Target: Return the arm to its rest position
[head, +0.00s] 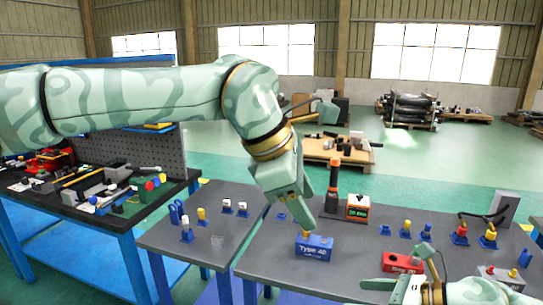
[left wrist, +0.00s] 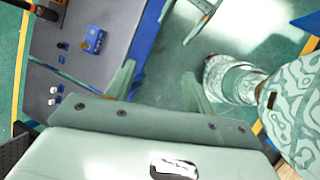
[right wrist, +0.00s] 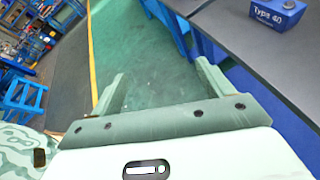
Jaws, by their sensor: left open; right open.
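My left arm comes in from the left across the head view and bends down at its wrist. My left gripper (head: 300,205) points down above the dark table, near a blue block marked Type 40 (head: 314,248). In the left wrist view its fingers (left wrist: 157,82) are apart with nothing between them, and the blue block (left wrist: 94,40) lies off to the left. My right gripper (head: 405,270) is low at the right of the head view, partly cut off. In the right wrist view its fingers (right wrist: 160,78) are apart and empty over green floor.
A red block (head: 403,262) is close to my right gripper. A black and orange tool (head: 333,190) stands behind the blue block beside an orange display box (head: 357,208). Small blue stands with fittings line the tables. A blue bench with a pegboard (head: 150,160) is at left.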

